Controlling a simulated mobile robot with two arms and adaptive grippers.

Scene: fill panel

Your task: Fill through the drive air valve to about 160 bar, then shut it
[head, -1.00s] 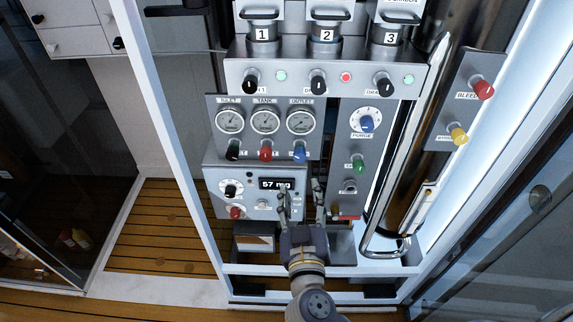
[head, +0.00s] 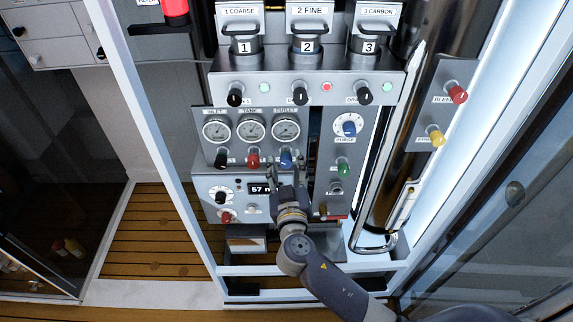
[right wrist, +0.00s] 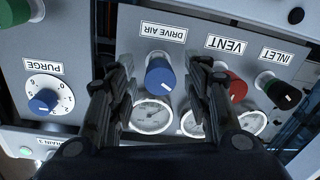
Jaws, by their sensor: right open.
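The drive air valve is a blue knob (head: 286,157) under the outlet gauge (head: 286,130) on the grey panel. In the right wrist view the blue drive air knob (right wrist: 160,75) lies between the fingers, under its DRIVE AIR label. My right gripper (head: 285,173) is open, its fingers just below the knob in the head view. It also shows in the right wrist view (right wrist: 161,70), one finger on each side of the knob; contact cannot be told. The tank gauge (head: 251,130) stands beside the outlet gauge; needle readings are too small to tell. My left gripper is out of view.
The red vent knob (right wrist: 236,87) sits close beside the right-hand finger, with the dark inlet knob (right wrist: 283,92) beyond it. The purge dial (head: 348,125) is to the right. Below is a box with a display (head: 262,189), partly covered by my gripper.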

